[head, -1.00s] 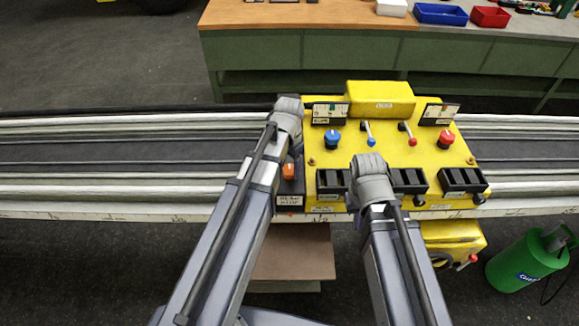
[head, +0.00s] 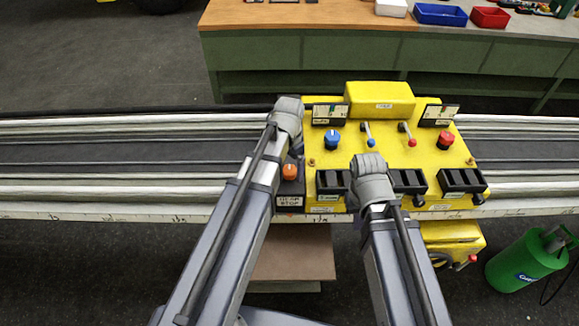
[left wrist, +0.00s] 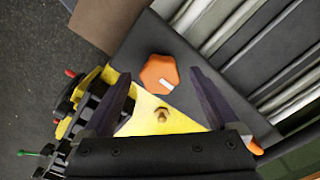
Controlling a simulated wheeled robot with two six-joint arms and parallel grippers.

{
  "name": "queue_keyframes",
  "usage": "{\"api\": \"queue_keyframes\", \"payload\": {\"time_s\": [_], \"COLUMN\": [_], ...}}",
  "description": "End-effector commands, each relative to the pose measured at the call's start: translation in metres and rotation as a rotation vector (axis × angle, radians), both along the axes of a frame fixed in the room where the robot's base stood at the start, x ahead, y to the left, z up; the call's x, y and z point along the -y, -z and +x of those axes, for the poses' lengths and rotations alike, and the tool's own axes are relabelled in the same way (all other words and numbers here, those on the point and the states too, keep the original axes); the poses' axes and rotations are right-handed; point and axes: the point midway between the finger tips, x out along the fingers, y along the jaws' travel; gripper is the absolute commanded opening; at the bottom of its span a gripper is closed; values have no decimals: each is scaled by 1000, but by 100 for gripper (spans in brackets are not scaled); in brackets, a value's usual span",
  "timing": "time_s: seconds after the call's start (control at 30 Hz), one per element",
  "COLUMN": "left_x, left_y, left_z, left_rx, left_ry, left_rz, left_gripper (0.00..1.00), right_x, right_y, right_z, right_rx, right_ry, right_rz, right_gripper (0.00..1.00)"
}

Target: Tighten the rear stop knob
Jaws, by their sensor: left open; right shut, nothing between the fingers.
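The rear stop is a dark block with a "REAR STOP" label (head: 289,201), beside the yellow carriage's left edge. Its orange knob (head: 290,172) also shows in the left wrist view (left wrist: 158,73), with a pale mark on one side. My left gripper (left wrist: 160,76) is open, its two fingers on either side of the knob in that view, with gaps between. I cannot tell its height above the knob. In the head view its fingers are hidden behind my left wrist. My right gripper (head: 357,198) is shut and empty over the carriage's black blocks, its fingers mostly hidden.
The yellow carriage (head: 435,160) bears a blue knob (head: 332,139), a red knob (head: 446,140), two small levers and black blocks. Pale rails (head: 90,190) run left and right. A workbench (head: 300,15) is behind.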

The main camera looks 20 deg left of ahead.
Motion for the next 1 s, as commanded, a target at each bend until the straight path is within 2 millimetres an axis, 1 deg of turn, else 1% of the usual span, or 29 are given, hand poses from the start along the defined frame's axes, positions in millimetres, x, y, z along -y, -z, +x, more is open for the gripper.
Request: {"api": "queue_keyframes", "payload": {"time_s": [0.03,0.17,0.4,0.53,0.67,1.0], "left_x": [0,0,0,0,0,0], "left_y": [-7,-20,-53,-68,-75,-74], "left_z": [0,0,0,0,0,0], "left_rx": [0,0,0,0,0,0], "left_ry": [0,0,0,0,0,0], "left_rz": [0,0,0,0,0,0], "left_gripper": [94,94,94,94,94,94], "right_x": [0,0,0,0,0,0], "right_y": [-7,-20,-53,-68,-75,-74], "right_z": [0,0,0,0,0,0], "right_rx": [0,0,0,0,0,0], "right_ry": [0,-1,2,5,8,8], "right_rz": [0,0,1,1,2,2], "right_gripper": [0,0,0,0,0,0]}}
